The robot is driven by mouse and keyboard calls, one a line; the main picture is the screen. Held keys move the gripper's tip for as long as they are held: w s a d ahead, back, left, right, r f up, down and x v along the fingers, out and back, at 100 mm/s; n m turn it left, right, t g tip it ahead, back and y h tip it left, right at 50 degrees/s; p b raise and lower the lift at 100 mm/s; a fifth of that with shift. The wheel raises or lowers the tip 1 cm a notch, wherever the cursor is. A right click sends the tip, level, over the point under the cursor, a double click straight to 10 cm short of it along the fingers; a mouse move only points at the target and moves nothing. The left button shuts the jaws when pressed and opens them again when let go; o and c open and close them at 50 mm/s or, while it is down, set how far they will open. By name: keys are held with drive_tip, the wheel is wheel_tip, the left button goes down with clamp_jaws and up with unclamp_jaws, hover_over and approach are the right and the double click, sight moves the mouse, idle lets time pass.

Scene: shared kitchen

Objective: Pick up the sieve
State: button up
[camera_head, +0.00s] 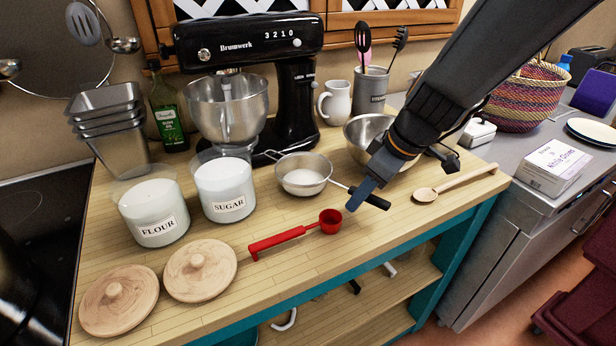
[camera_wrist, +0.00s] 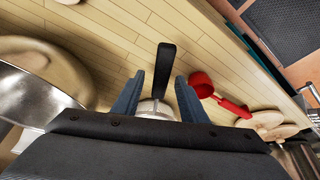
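The sieve (camera_head: 303,178) has a round metal bowl with a pale mesh inside and a black handle. It rests on the wooden worktop, its handle pointing right and toward the front edge. My gripper (camera_head: 357,198) is over the handle, with a blue finger hiding part of it. In the wrist view, my gripper (camera_wrist: 160,80) has its two blue fingers apart. The sieve's black handle (camera_wrist: 165,65) shows between them, with a gap on both sides. Most of the sieve bowl is hidden behind my gripper there. I cannot tell the exact height of the fingers over the handle.
A red measuring scoop (camera_head: 290,236) lies in front of the sieve. Jars of sugar (camera_head: 226,192) and flour (camera_head: 155,212) stand left. A metal bowl (camera_head: 362,135) is behind my gripper, and a wooden spoon (camera_head: 460,183) lies right. A black mixer (camera_head: 290,85) stands behind.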

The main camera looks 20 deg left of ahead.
drive_tip(key=shift+a+f, duration=0.1)
drive_tip(key=shift+f, duration=0.15)
drive_tip(key=shift+c, duration=0.4)
clamp_jaws()
idle(0.9)
